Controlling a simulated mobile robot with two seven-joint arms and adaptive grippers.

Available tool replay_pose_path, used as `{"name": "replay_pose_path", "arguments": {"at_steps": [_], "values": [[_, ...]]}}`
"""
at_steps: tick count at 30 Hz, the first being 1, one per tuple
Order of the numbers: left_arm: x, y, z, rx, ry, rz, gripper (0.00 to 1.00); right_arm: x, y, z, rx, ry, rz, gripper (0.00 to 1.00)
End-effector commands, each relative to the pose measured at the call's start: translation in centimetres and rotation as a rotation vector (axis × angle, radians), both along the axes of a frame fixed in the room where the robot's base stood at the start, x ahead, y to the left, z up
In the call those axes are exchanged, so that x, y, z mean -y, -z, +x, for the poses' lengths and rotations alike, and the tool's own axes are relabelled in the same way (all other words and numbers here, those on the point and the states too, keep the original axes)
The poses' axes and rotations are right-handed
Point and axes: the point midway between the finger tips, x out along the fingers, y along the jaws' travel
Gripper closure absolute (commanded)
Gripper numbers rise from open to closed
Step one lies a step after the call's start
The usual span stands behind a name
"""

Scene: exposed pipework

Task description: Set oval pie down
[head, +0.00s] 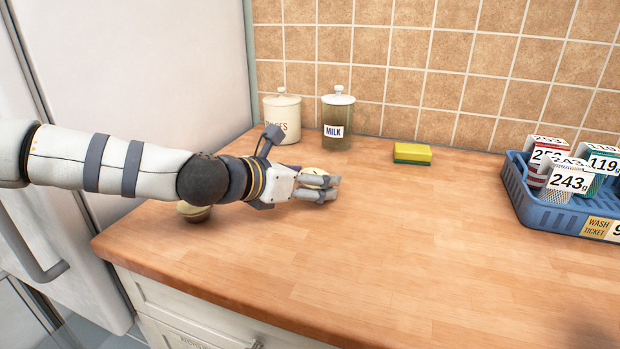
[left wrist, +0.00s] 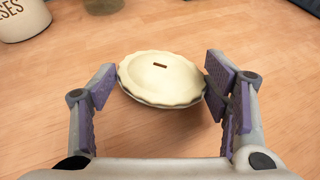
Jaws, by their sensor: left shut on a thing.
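The oval pie (left wrist: 160,78) is pale, with a crimped rim and a small dark slot on top. My left gripper (left wrist: 162,85) is shut on it, one purple-padded finger at each side. In the head view the left gripper (head: 328,188) is low over the wooden counter, and only part of the pie (head: 313,171) shows between its fingers. The pie looks about level. I cannot tell whether its underside touches the counter. My right gripper is in neither view.
A small round tan item (head: 193,213) is partly hidden beneath my left arm. A white canister (head: 283,118), a MILK jar (head: 338,120) and a yellow-green sponge (head: 412,153) stand along the wall. A blue crate (head: 558,213) holds labelled items at right. The counter's middle is clear.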

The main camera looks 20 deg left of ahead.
Motion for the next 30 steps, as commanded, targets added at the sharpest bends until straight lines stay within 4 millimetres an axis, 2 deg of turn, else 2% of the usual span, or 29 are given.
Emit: {"name": "replay_pose_path", "arguments": {"at_steps": [3,4,6,16,19,23,30], "values": [[0.0,0.7,0.0,-0.005,0.0,0.0,0.63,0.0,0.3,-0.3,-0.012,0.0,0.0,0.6],[0.0,0.6,0.0,-0.003,0.001,0.0,0.26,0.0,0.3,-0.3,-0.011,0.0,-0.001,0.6],[0.0,0.5,0.0,-0.002,0.001,0.0,0.11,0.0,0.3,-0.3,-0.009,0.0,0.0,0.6],[0.0,0.4,0.0,-0.001,0.0,0.0,0.11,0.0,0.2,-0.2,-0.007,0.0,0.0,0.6],[-0.2,-0.6,-0.2,0.003,-0.001,0.0,0.11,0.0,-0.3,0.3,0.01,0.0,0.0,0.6],[-1.2,-2.1,-2.6,0.01,-0.001,-0.003,0.11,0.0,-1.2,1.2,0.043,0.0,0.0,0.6],[-3.7,-5.1,-8.1,0.023,-0.002,-0.004,0.11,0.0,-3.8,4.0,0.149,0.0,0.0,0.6]]}}
